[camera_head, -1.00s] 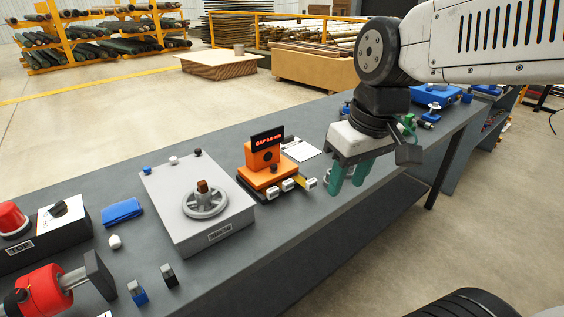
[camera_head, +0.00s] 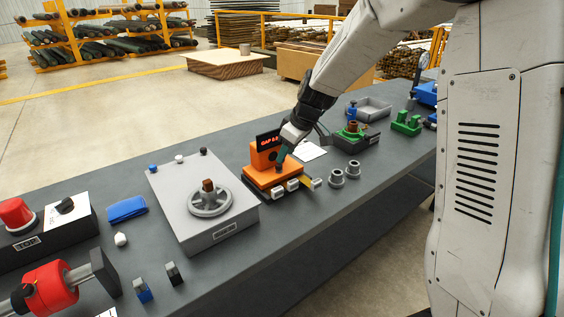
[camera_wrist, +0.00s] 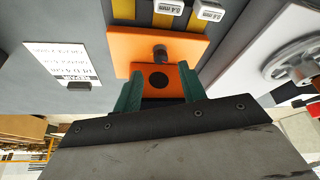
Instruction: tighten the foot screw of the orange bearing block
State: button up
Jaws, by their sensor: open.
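The orange bearing block (camera_head: 257,161) stands on an orange base on the bench, with a dark display showing red "GAP" text on top. The block also shows in the wrist view (camera_wrist: 155,98), partly behind my fingers. The foot screw (camera_wrist: 160,52), a small dark-grey knob, stands on the orange base in front of the block. My gripper (camera_head: 281,158) has green fingers and is at the block's right front side in the head view. In the wrist view my gripper (camera_wrist: 159,72) is open, its fingers straddling the block's face. The screw lies just beyond the tips, apparently ungripped.
Feeler gauges with white tags (camera_head: 292,185) lie before the block. A grey box with a handwheel (camera_head: 210,200) stands to its left. Two grey rings (camera_head: 345,172) and a green-clamped fixture (camera_head: 352,133) are to the right. A white paper (camera_head: 309,150) lies behind.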

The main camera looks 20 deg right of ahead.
aim_at(279, 166)
jog(key=shift+x, duration=2.3)
grip_shut()
jog(key=shift+s, duration=0.1)
jog(key=m, duration=0.1)
jog(key=m+h, duration=0.1)
jog(key=m, duration=0.2)
jog(key=shift+a+m+t+h, duration=0.25)
jog(key=shift+m+t+h, duration=0.05)
jog(key=shift+t, duration=0.1)
jog(key=shift+a+m+h, duration=0.1)
jog(key=shift+m+h, duration=0.4)
jog(key=shift+m, duration=0.7)
jog(key=shift+a+m+h, duration=0.1)
jog(key=shift+m+h, duration=0.4)
jog(key=shift+m, duration=0.7)
